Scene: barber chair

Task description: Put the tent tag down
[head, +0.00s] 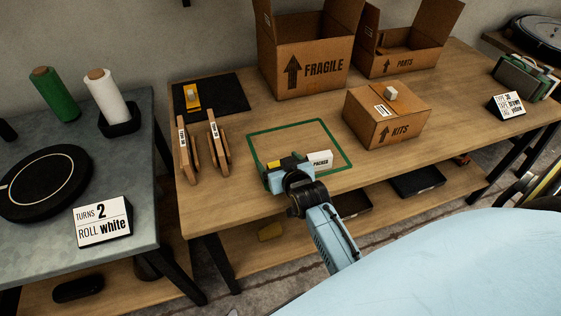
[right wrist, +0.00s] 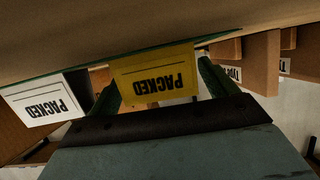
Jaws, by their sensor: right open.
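A yellow tent tag (right wrist: 155,82) marked PACKED stands between the fingers of my right gripper (head: 286,165) in the right wrist view, with the fingers apart on either side of it. In the head view only a small part of the yellow tag (head: 273,164) shows, the rest hidden by the gripper. A white tent tag (head: 320,158) marked PACKED stands just right of the gripper; it also shows in the right wrist view (right wrist: 43,106). Both are at the front of a green outline (head: 337,144) on the wooden table. My left gripper is out of view.
Behind are an open FRAGILE box (head: 325,67) and a PARTS box (head: 405,63). A closed KITS box (head: 400,132) stands right of the outline. Wooden tagged pieces (head: 220,150) stand left. A black mat (head: 225,94) lies at back left. The outline's middle is clear.

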